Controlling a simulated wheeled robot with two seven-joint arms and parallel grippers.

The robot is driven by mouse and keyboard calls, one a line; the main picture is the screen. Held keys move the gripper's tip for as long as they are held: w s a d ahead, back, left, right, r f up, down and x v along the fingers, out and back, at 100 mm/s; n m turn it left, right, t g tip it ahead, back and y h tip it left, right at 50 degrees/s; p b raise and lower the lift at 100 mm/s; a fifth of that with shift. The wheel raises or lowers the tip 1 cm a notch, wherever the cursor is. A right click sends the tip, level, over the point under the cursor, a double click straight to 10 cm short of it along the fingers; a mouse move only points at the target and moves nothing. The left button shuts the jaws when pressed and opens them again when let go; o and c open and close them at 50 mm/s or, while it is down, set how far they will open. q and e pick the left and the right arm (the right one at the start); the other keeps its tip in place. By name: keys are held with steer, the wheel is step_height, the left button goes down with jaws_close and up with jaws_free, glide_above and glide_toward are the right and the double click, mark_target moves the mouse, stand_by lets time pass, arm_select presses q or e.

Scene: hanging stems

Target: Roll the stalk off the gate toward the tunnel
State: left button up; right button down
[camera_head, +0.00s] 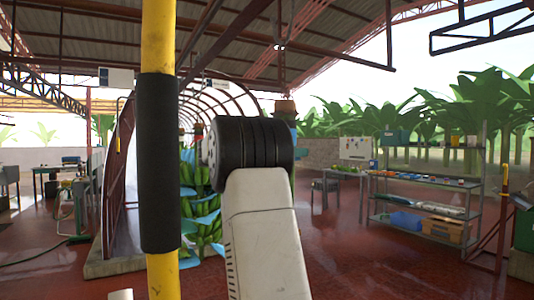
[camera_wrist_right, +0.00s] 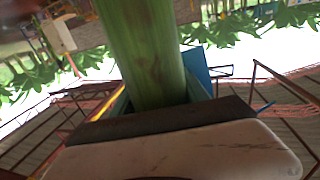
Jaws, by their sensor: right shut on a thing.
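In the right wrist view a thick green stalk (camera_wrist_right: 148,50) stands between the jaws of my right gripper (camera_wrist_right: 165,108), which is shut on it. A dark pad and pale finger cover the stalk's lower part. In the head view a hanging green banana bunch with blue sheets (camera_head: 205,215) shows behind my right arm, partly hidden by it and by a yellow pole. The right jaws are hidden there behind my arm. The arched red tunnel frame (camera_head: 117,165) stands around and behind the bunch. I cannot make out the gate clearly. My left gripper is not in view.
The yellow pole with a black sleeve (camera_head: 158,160) stands close in front, left of my right arm. A metal shelf rack (camera_head: 425,183) with boxes stands at the right, beside a small table (camera_head: 340,175). The red floor between is clear.

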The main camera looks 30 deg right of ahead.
steer(key=c, duration=0.6)
jaws_free()
steer(key=w+a, duration=0.1)
steer(key=a, duration=0.6)
steer(key=shift+w+a, duration=0.25)
steer(key=shift+a, duration=0.15)
